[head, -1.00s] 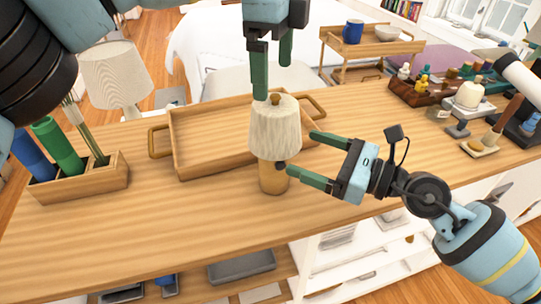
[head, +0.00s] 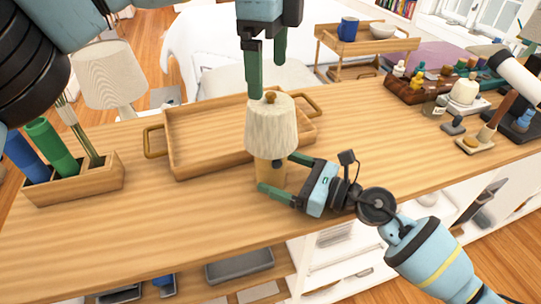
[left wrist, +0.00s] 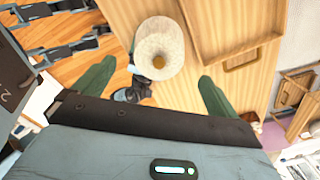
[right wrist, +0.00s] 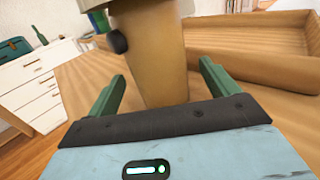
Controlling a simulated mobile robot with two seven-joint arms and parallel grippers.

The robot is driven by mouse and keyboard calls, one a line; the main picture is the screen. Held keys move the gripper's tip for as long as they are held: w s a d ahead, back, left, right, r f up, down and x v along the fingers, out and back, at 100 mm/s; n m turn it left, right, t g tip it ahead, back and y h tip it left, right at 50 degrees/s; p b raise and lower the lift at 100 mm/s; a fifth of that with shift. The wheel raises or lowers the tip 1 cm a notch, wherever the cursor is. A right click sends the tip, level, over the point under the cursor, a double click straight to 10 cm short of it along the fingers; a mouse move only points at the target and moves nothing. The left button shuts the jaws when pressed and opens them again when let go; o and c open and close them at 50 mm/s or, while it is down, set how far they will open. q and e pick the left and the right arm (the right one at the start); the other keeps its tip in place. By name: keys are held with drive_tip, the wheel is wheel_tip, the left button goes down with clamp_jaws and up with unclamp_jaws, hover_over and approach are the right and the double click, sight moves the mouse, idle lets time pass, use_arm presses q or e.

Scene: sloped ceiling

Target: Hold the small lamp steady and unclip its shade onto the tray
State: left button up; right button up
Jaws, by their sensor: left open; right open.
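The small lamp stands upright on the wooden counter, with a cream ribbed shade (head: 271,128) and a tan base (head: 269,173). A brass knob tops the shade; the shade also shows from above in the left wrist view (left wrist: 160,38). The wooden tray (head: 190,135) with brass handles lies just behind the lamp. My left gripper (head: 266,75) is open, pointing down above the shade. My right gripper (head: 277,172) is open low at the lamp, its fingers on either side of the base (right wrist: 150,60). Contact with the base cannot be told.
A wooden box (head: 75,185) with green and blue rolls stands at the left, with a larger lamp (head: 107,75) behind it. A dark organizer (head: 425,88) and small items crowd the right end. The counter front left is clear.

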drive_tip(key=shift+x, duration=1.25)
use_arm(q)
drive_tip(key=shift+o, duration=0.3)
use_arm(e)
drive_tip(key=c, duration=1.5)
drive_tip(key=shift+o, duration=0.2)
